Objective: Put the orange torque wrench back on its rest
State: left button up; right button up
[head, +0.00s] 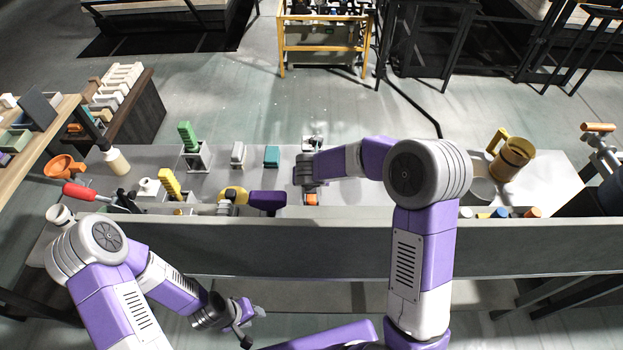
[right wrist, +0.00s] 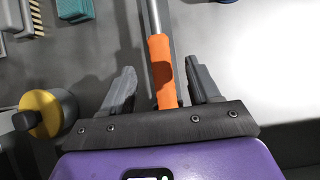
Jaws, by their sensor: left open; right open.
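The torque wrench (right wrist: 162,75) has an orange grip and a grey shaft running away to the top of the right wrist view. In the head view only its orange end (head: 311,199) shows below my right wrist. My right gripper (right wrist: 160,82) is open, with one finger on each side of the orange grip and visible gaps. My left gripper (head: 254,326) is open and empty, low in front of the bench. I cannot clearly make out the wrench's rest; a small metal fixture (head: 313,143) stands just behind my right wrist.
A yellow-and-purple power tool (head: 262,200) lies left of the wrench. A teal block (head: 271,156) and a green-handled tool (head: 188,137) stand behind it. A brown mug-like container (head: 512,160) stands at right. The bench's front panel (head: 330,247) rises before me.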

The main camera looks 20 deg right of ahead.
jog(key=shift+r+p, duration=1.75)
jog(key=shift+r, duration=0.15)
jog(key=p+v, duration=0.1)
jog(key=v, duration=0.6)
jog(key=shift+s+r+p, duration=0.15)
jog(key=shift+r+p, duration=0.05)
jog(key=shift+p, duration=0.2)
